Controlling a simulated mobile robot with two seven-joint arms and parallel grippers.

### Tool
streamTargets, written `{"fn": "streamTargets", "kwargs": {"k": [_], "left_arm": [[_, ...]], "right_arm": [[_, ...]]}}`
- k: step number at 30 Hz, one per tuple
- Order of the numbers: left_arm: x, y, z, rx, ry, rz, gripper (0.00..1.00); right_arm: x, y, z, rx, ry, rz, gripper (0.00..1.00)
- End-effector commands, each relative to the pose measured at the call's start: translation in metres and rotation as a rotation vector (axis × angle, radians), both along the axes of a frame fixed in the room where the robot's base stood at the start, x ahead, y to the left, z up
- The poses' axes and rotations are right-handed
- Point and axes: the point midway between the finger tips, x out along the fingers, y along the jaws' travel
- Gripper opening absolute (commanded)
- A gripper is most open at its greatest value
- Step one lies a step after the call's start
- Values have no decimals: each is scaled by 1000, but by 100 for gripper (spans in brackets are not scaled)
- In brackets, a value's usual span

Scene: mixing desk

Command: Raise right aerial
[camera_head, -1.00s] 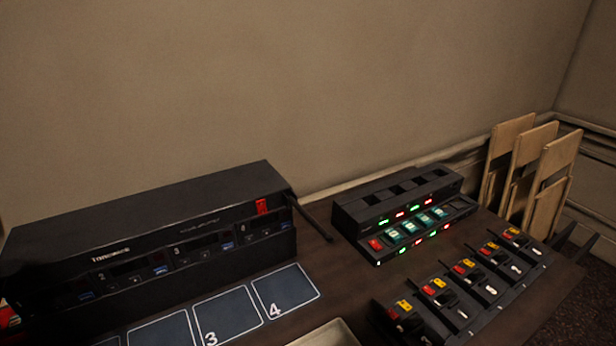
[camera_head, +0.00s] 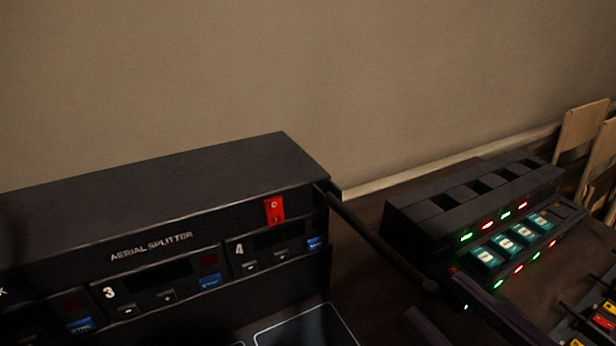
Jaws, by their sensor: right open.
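The right aerial (camera_head: 375,235) is a thin black rod hinged at the right end of the black aerial splitter (camera_head: 150,222). It slants down and forward to the right, and its rounded tip is beside the receiver charger. My right gripper (camera_head: 434,296) comes in from the bottom edge. Its two dark fingers are apart, one on each side of the aerial's tip in the picture. I cannot tell whether either finger touches the rod. My left gripper is not in view.
A black charger (camera_head: 470,205) with green-lit packs stands right of the aerial. A red switch (camera_head: 274,210) is on the splitter's front. Numbered pads (camera_head: 305,330) lie in front. Several switch units (camera_head: 600,318) are at lower right, folded wooden chairs (camera_head: 583,130) behind. The wall is close behind.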

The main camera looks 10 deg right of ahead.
Motion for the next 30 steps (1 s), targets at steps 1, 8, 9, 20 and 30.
{"fn": "streamTargets", "kwargs": {"k": [1, 8, 9, 20, 30], "left_arm": [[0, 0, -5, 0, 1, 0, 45], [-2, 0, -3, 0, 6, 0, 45], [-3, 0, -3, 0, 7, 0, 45], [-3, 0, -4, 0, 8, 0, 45], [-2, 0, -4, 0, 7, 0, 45]], "right_arm": [[-2, 0, -3, 4, -18, 2, 45], [17, 6, 3, 12, -44, 1, 45], [24, 9, 4, 13, -46, 1, 45], [80, 31, 3, 12, -41, 1, 45], [91, 35, 2, 11, -38, 2, 45]]}}
